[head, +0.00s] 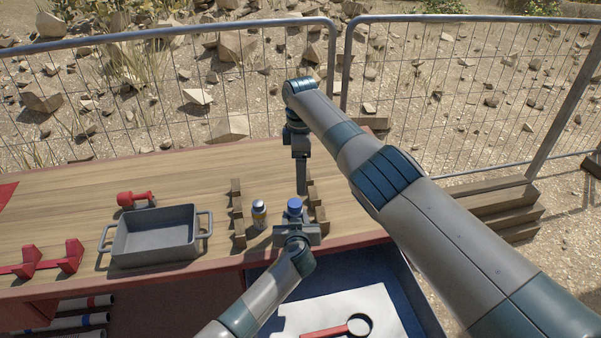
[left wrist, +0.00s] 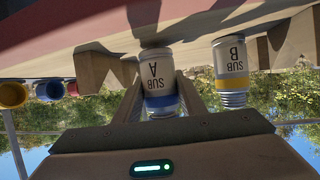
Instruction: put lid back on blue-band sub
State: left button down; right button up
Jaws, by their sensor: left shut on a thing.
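The blue-band sub, marked SUB A (left wrist: 158,75), is upright between the fingers of my left gripper (left wrist: 163,100), which is shut on it. The wrist picture is upside down. In the head view a blue top (head: 294,203) shows above my left gripper (head: 296,229); I cannot tell whether this is a lid or the band. My right gripper (head: 301,190) points down just behind and above the blue top. Its fingers are seen edge-on, so their opening and any held lid cannot be made out.
The yellow-band SUB B (head: 259,214) stands upright to the left; its threaded end is bare in the left wrist view (left wrist: 233,98). Wooden notched racks (head: 238,212) (head: 318,207) flank the subs. A grey tray (head: 153,260) and red tool (head: 135,200) lie further left.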

pick_arm(q)
jog(key=c, duration=1.4)
grip_release()
jog(key=shift+c, duration=0.2)
jog(key=o, duration=0.4)
jog(key=shift+w, duration=0.15)
pick_arm(e)
jog(key=shift+w+f, duration=0.1)
pick_arm(q)
jog(key=shift+s, duration=0.2)
jog(key=b+v, duration=0.3)
jog(key=v, duration=1.4)
pick_arm(e)
notch_tip(320, 180, down, 3)
jog(key=shift+r, duration=0.1)
pick_arm(q)
jog(key=shift+r, duration=0.1)
